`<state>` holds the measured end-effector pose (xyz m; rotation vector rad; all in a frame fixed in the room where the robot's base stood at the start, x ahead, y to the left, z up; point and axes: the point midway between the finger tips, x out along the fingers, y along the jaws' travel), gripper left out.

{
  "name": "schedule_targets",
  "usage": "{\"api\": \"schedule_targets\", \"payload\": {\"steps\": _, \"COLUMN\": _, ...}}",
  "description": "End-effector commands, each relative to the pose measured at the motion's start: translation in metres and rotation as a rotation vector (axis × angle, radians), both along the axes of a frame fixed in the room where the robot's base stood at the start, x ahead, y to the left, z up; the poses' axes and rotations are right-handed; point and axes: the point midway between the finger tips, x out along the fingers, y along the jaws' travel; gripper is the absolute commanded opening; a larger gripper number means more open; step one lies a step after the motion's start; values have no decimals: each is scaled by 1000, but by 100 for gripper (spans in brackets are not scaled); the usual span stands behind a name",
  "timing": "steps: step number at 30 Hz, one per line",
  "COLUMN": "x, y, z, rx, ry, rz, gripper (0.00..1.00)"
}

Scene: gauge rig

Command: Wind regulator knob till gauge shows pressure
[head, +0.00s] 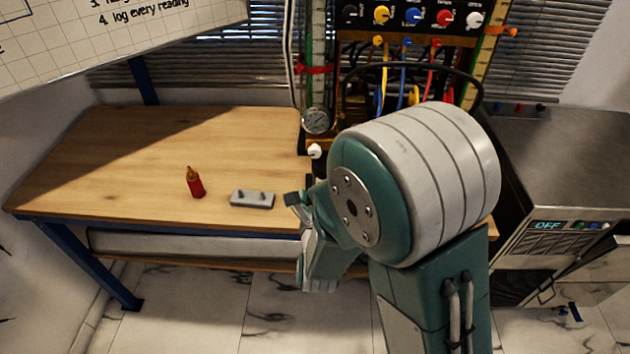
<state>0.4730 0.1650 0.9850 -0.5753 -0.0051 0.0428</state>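A small round gauge (316,121) is mounted low on the rig, at the bench's right part. Its dial is too small to read. A white knob (315,151) sits just below it, probably the regulator knob. My gripper (306,222) is in front of the bench's front edge, below the knob in the picture and apart from it. My own arm hides much of the gripper and the rig's lower right part. I cannot tell how far its fingers are spread.
The panel (430,18) above holds several coloured knobs, with hoses below. A metal cabinet (570,150) reading OFF stands right. The bench's left is mostly clear.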

Motion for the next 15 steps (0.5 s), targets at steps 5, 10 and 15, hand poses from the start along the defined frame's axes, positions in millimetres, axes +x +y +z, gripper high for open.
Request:
{"api": "schedule_targets", "payload": {"steps": 5, "x": 0, "y": 0, "z": 0, "rx": 0, "ry": 0, "rz": 0, "gripper": 79}}
{"api": "schedule_targets", "payload": {"steps": 10, "x": 0, "y": 0, "z": 0, "rx": -62, "ry": -3, "rz": 0, "gripper": 79}}
{"api": "schedule_targets", "payload": {"steps": 15, "x": 1, "y": 0, "z": 1, "rx": -354, "ry": -15, "rz": 2, "gripper": 79}}
